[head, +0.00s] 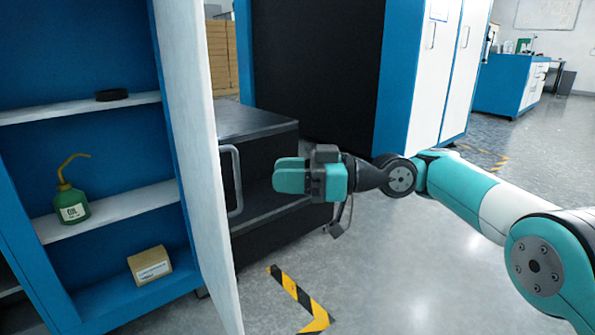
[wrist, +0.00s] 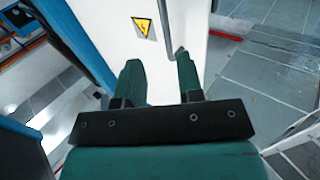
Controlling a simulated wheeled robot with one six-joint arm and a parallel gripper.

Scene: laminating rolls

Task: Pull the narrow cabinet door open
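The narrow cabinet (head: 25,190) stands at the left in the head view, with its blue inside and shelves showing. Its white door (head: 195,130) is swung wide open, seen at a steep angle. A grey bar handle (head: 236,180) is on the door's right-hand face. My gripper (head: 274,176) is right of the handle, apart from it in this view. In the wrist view my gripper (wrist: 160,72) has its two teal fingers apart with nothing seen between them. The white door (wrist: 195,50) with a yellow warning sticker (wrist: 143,27) lies beyond, and the handle (wrist: 166,25) shows near the fingertips.
An oil can (head: 70,205), a small box (head: 149,265) and a black ring (head: 111,95) sit on the cabinet's shelves. A dark low unit (head: 262,125) stands behind the door. Another blue-and-white cabinet (head: 435,70) stands behind my arm. Floor at the right is clear.

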